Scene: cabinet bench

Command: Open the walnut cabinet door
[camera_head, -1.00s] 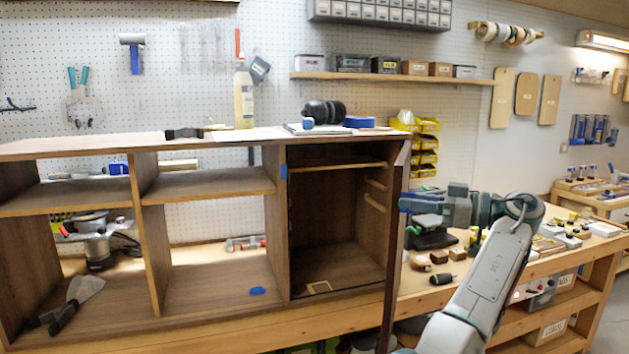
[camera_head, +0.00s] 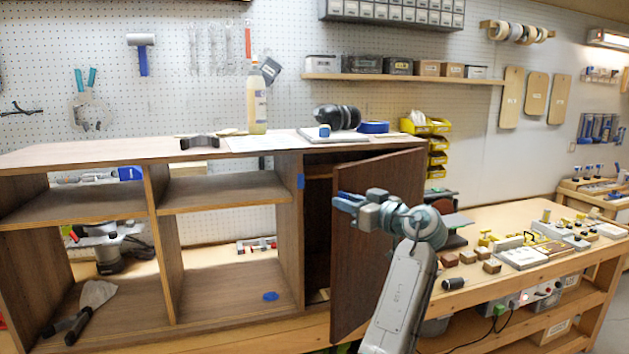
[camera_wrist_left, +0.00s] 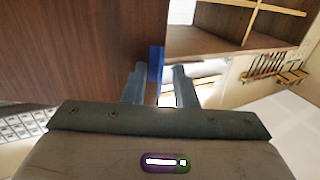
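The walnut cabinet (camera_head: 165,256) stands on the bench with its right-hand door (camera_head: 378,245) partly open. The door is hinged at its right, and its outer face partly covers the right compartment. My left gripper (camera_head: 348,202) is in front of this face, near the door's free left edge. In the left wrist view, the fingers (camera_wrist_left: 157,88) are apart, with a gap between them. The walnut panel (camera_wrist_left: 75,45) fills the left, and blue tape (camera_wrist_left: 156,62) shows just beyond the fingertips. Contact with the door cannot be told. My right gripper is out of view.
A bottle (camera_head: 257,105), ear defenders (camera_head: 337,117) and a blue tape roll (camera_head: 372,127) stand on the cabinet top. Small blocks and tools, including a wooden block (camera_head: 491,266), lie on the bench at the right. A scraper (camera_head: 95,295) lies in the left compartment.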

